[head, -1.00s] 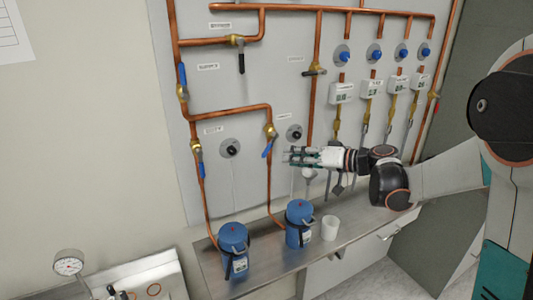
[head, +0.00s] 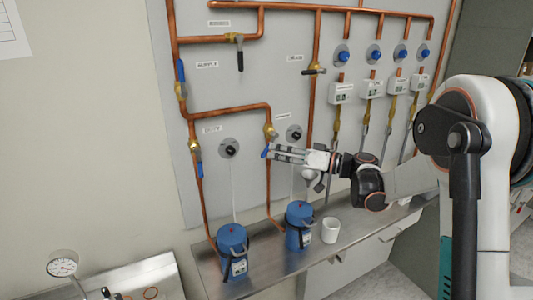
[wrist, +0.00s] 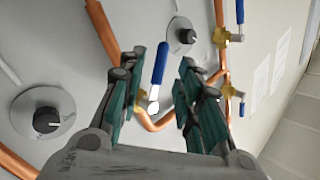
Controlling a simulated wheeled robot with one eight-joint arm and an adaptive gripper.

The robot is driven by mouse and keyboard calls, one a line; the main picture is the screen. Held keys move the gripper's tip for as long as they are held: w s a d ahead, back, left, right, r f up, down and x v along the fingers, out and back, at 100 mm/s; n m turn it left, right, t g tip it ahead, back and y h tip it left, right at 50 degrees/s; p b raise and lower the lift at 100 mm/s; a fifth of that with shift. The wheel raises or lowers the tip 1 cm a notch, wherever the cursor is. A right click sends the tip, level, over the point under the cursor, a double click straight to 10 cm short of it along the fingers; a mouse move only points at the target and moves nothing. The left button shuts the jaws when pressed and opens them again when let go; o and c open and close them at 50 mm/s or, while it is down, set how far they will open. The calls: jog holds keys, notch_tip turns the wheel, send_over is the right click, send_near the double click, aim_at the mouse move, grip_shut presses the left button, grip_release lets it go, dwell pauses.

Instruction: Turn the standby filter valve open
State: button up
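The right-hand branch valve (head: 270,133) is brass with a blue lever (head: 265,152) and sits on the copper pipe above the right blue filter canister (head: 299,224). I take it as the standby valve; its label is too small to read. The lever slants down and left across the pipe. My gripper (head: 273,152) points left, with its fingertips at the lever. In the wrist view my gripper (wrist: 162,56) is open, and the blue lever (wrist: 161,62) shows between the two green-padded fingers. I cannot tell whether either finger touches it.
The duty valve (head: 194,147), with its own blue lever, is to the left. Black-knobbed round dials (head: 294,134) sit on the panel close by. A left canister (head: 232,250) and a white cup (head: 330,230) stand on the metal shelf (head: 275,268).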

aim_at(267, 150)
jog(key=shift+x, duration=2.25)
grip_shut()
